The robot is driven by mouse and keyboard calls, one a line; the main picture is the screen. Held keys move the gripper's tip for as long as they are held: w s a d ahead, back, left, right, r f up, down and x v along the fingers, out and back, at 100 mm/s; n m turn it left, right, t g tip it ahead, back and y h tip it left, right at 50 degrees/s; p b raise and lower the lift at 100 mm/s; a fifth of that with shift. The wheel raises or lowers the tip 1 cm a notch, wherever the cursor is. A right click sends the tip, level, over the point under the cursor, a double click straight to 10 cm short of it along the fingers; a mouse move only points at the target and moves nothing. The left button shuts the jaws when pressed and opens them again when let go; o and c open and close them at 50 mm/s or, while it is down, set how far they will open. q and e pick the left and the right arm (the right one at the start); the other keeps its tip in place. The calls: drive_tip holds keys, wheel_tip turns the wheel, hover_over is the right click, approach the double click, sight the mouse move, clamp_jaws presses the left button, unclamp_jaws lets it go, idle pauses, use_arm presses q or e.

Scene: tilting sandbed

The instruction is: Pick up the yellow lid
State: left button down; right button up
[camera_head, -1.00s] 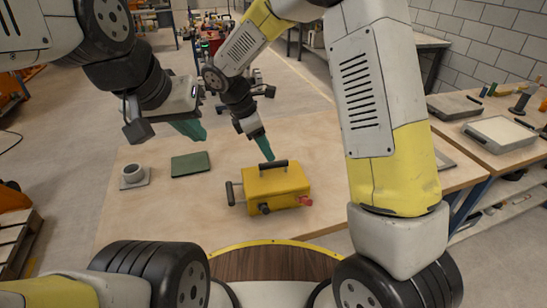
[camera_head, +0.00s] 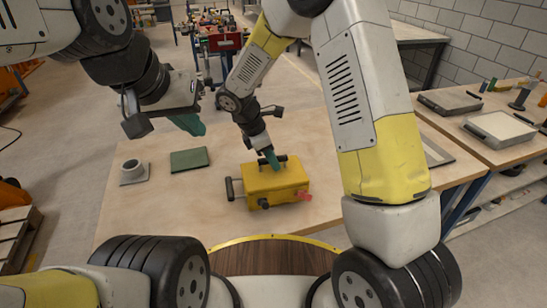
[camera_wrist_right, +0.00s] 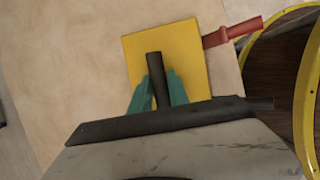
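The yellow lid (camera_head: 277,173) tops a yellow box on the wooden table and carries a black bar handle (camera_head: 279,158). In the right wrist view the lid (camera_wrist_right: 190,55) is a yellow square with the handle (camera_wrist_right: 155,66) across its middle. My right gripper (camera_head: 270,158) is down at the handle. Its teal fingers (camera_wrist_right: 159,88) stand open on either side of the bar, close to it; I cannot tell whether they touch it. My left gripper (camera_head: 188,124) is raised over the table's back left, away from the lid; its finger gap cannot be made out.
The box has a black side handle (camera_head: 234,188) at left and a red handle (camera_head: 304,195) at right. A green pad (camera_head: 189,160) and a grey ring-shaped part (camera_head: 133,172) lie to the left. The table's front left is clear.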

clamp_jaws()
